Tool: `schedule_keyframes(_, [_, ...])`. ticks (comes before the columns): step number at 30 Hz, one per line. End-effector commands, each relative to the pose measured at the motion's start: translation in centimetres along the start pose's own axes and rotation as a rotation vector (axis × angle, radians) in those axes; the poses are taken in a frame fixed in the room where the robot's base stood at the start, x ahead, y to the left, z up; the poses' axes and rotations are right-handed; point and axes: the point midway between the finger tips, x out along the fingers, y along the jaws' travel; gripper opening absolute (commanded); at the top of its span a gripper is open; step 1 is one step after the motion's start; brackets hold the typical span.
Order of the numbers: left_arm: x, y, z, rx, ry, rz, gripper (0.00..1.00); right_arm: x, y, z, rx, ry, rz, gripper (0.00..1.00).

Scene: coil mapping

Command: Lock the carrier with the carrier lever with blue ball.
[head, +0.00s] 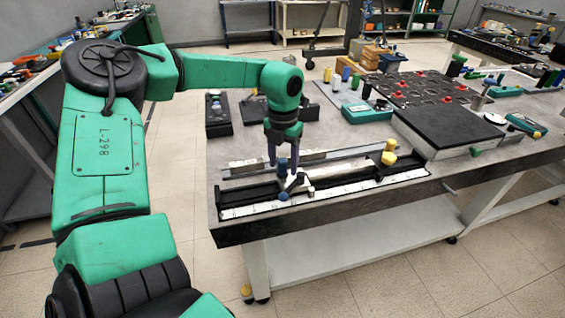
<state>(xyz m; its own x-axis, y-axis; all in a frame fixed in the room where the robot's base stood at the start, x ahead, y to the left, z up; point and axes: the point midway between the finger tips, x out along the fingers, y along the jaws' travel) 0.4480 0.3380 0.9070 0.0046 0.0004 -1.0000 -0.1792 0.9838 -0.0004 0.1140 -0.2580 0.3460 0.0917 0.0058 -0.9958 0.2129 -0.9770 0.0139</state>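The carrier (297,183) sits on a long black rail (240,196) with a white scale strip, near the front edge of the table. A small blue ball (283,196) shows at the carrier's front, low on its lever. A dark blue knob (282,163) stands upright on the carrier. My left gripper (283,163) points down over the carrier, its fingers apart on either side of the blue knob. Gaps seem to show between fingers and knob; contact is too small to tell. My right gripper is not in view.
A yellow knob (389,158) stands at the rail's right end. A black-topped box (450,127) is to the right, with a dark board with red pieces (425,90) behind it. Grey tabletop between is mostly clear.

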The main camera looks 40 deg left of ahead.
Motion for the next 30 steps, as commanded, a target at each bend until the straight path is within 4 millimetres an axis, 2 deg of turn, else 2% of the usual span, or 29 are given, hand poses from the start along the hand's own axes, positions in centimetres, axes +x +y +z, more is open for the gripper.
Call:
schedule_keyframes(7, [0.0, 0.0, -0.1, 0.001, 0.003, 0.0, 0.61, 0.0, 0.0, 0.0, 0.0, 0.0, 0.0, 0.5])
schedule_keyframes(10, [-0.9, 0.0, 0.0, 0.001, 0.0, 0.001, 0.61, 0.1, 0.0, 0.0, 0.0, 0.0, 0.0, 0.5])
schedule_keyframes(14, [-3.9, 0.0, 0.1, 0.001, -0.003, 0.002, 0.61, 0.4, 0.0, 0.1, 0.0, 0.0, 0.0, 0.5])
schedule_keyframes(21, [-11.1, 0.0, 0.1, 0.0, -0.002, 0.003, 0.61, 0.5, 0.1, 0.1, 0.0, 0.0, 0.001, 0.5])
schedule_keyframes(24, [-13.2, 0.0, 0.1, -0.001, 0.0, 0.003, 0.61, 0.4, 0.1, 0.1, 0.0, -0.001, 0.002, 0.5])
schedule_keyframes(30, [-14.6, 0.0, 0.0, 0.001, 0.003, 0.0, 0.61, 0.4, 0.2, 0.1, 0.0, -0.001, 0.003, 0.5])
